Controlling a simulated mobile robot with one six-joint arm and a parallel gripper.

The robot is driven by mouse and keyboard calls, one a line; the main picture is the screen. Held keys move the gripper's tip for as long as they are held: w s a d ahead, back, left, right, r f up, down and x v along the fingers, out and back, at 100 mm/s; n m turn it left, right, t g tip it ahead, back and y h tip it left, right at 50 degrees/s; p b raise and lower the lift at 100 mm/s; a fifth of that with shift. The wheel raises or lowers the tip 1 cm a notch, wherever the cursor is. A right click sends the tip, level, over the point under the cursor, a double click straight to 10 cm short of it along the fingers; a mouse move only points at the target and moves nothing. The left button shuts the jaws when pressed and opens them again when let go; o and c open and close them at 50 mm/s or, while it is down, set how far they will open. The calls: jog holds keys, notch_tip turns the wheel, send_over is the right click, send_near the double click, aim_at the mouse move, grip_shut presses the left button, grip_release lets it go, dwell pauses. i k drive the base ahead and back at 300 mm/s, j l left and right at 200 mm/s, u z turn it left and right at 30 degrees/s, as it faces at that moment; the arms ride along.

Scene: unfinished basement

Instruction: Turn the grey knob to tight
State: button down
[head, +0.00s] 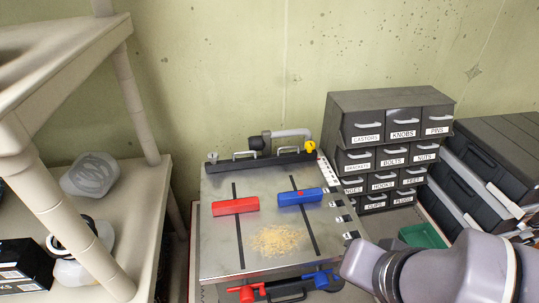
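A metal-topped bench machine (218,258) stands in the middle of the head view. A red block (236,206) and a blue block (300,197) sit across two dark slots in its top. A red handle (246,292) and a blue handle (322,279) are on its front. I cannot pick out a grey knob with certainty. Small black-and-white labels (341,219) run down the machine's right edge, and my arm covers part of the area beyond its front right corner. My arm reaches in from the lower right. My gripper's fingers do not show.
Pale shavings (276,239) lie on the machine top. A grey pipe (288,134) with a yellow part (310,147) is at its back. A labelled drawer cabinet (385,101) and black cases (480,170) stand right. A beige shelf unit (151,190) is close on the left.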

aim_at(213, 157)
jog(key=i+j+u, duration=0.1)
jog(key=u, duration=0.35)
jog(key=i+j+u, duration=0.1)
jog(key=u, duration=0.35)
jog(key=j, duration=0.15)
